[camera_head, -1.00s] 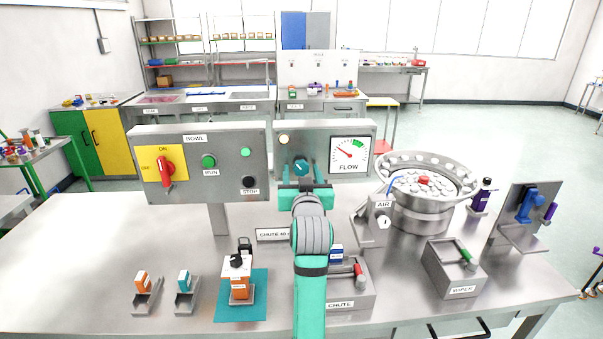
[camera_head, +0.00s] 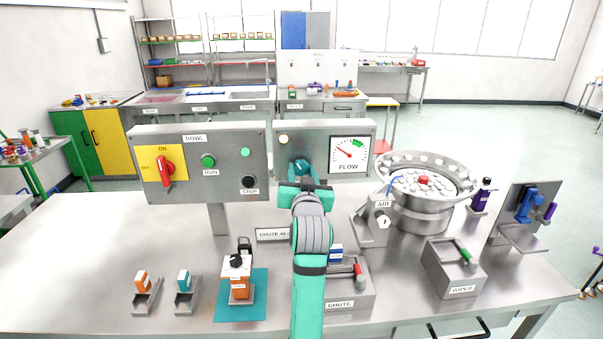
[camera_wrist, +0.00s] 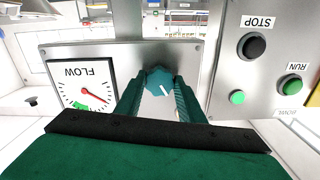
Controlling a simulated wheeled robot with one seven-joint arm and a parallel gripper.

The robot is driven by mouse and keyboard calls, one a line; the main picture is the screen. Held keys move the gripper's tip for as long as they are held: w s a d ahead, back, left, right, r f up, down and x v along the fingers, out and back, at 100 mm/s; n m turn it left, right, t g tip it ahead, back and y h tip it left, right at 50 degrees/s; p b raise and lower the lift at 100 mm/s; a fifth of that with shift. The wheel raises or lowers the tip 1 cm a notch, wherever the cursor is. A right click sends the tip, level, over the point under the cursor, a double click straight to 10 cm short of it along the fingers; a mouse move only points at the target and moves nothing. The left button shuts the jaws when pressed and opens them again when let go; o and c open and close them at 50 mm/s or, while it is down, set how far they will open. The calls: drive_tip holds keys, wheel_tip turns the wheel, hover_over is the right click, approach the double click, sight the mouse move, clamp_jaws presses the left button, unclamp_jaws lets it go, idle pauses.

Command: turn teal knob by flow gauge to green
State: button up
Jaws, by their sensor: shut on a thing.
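The teal knob (camera_head: 302,167) sits on the grey panel to the left of the flow gauge (camera_head: 349,154). The gauge has a white face, a red needle and a green band at its upper right; the needle points up-left, outside the green. My gripper (camera_head: 302,172) reaches the panel with its fingers on both sides of the knob, shut on it. In the wrist view the picture is upside down: the knob (camera_wrist: 160,81) with a white pointer mark lies between the teal fingers, and the flow gauge (camera_wrist: 83,85) shows its needle off the green band.
A pale lamp (camera_head: 284,139) is on the panel above the knob. The bowl panel (camera_head: 198,165) with a red switch stands at the left. A feeder bowl (camera_head: 425,185) and the air valve (camera_head: 380,215) stand at the right.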

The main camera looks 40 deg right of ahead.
drive_tip(key=m, duration=0.6)
drive_tip(key=shift+a, duration=0.1)
drive_tip(key=shift+r+m, duration=0.1)
drive_tip(key=shift+m, duration=1.7)
drive_tip(key=o, duration=1)
drive_tip(key=shift+o, duration=0.2)
drive_tip(key=v, duration=1)
drive_tip(key=shift+s, duration=0.3)
